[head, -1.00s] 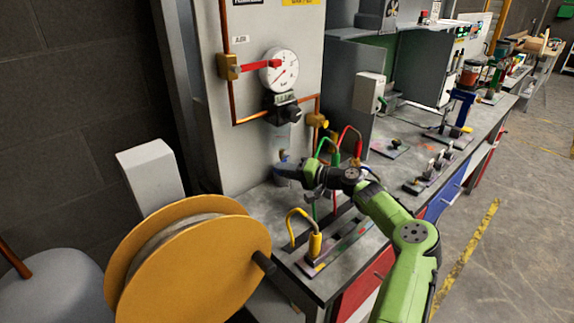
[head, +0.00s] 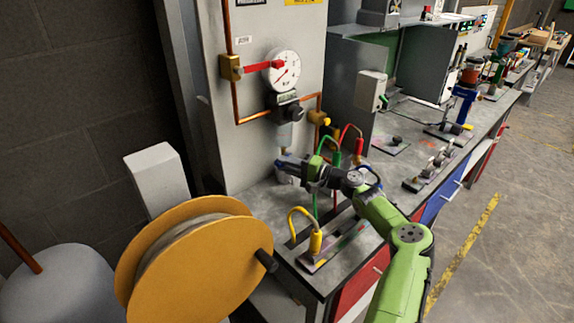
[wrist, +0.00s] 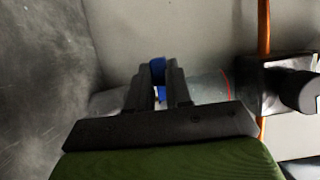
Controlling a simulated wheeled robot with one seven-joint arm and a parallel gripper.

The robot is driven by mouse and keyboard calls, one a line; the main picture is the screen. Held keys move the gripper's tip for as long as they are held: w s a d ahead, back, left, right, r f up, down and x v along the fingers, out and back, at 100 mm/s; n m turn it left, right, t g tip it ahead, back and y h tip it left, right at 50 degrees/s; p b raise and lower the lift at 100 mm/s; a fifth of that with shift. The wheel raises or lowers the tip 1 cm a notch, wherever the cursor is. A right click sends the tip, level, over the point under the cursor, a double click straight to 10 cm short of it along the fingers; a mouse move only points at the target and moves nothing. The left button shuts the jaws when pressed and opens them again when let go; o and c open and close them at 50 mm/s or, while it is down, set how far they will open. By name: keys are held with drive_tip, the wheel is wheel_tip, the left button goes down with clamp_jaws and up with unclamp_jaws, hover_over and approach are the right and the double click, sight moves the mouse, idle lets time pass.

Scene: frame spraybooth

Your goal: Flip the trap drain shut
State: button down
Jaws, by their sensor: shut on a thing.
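My gripper (head: 283,162) is at the lower part of the grey panel, below the regulator. In the wrist view its two dark fingers (wrist: 158,88) are closed around a small blue drain lever (wrist: 158,68), whose end sticks out past the fingertips. A pale trap bowl with a red line (wrist: 208,88) lies just beyond and to the right of the fingers. In the head view the fingers largely hide the lever, and its exact angle cannot be told.
A round gauge (head: 281,70) with a red lever valve (head: 254,67) and copper pipe sits above. A black regulator (head: 291,113) is over the trap. Yellow (head: 316,241), green and red hooked pieces stand on the bench near my arm. A yellow reel (head: 195,265) stands in front left.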

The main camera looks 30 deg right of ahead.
drive_tip(key=c, duration=1)
unclamp_jaws()
drive_tip(key=shift+c, duration=0.2)
